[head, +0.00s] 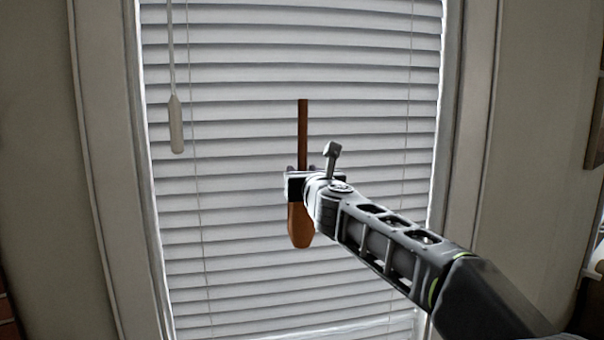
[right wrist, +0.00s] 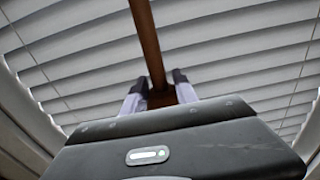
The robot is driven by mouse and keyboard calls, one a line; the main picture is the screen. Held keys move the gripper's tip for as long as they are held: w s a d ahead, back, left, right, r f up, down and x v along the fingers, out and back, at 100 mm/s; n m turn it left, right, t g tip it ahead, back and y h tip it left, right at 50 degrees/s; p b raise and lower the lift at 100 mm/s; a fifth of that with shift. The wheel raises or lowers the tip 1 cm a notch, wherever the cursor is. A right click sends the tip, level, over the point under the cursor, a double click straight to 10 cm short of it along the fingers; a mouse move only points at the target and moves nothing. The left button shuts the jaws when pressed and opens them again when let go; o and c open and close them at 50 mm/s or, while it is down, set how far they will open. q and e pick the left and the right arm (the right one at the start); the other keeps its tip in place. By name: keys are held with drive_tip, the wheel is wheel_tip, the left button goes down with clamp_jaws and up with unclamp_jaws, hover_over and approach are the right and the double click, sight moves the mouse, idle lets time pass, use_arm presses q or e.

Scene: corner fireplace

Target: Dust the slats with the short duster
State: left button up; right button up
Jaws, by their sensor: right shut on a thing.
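White horizontal slats (head: 240,110) of a window blind fill the middle of the head view. They also fill the background of the right wrist view (right wrist: 70,55). My right gripper (head: 297,180) is in front of the slats, shut on a brown duster (head: 302,130). The duster stands upright, its thin stick above the gripper and its wider end below. In the right wrist view the brown stick (right wrist: 148,45) runs up from between the two fingers (right wrist: 160,92). I cannot tell whether the duster touches the slats. My left gripper is not in view.
A pale wand (head: 176,125) hangs in front of the slats at the upper left. White window frame sides stand at the left (head: 105,150) and right (head: 478,130), with plain wall beyond.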

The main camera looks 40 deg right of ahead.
drive_tip(key=shift+v, duration=1.55)
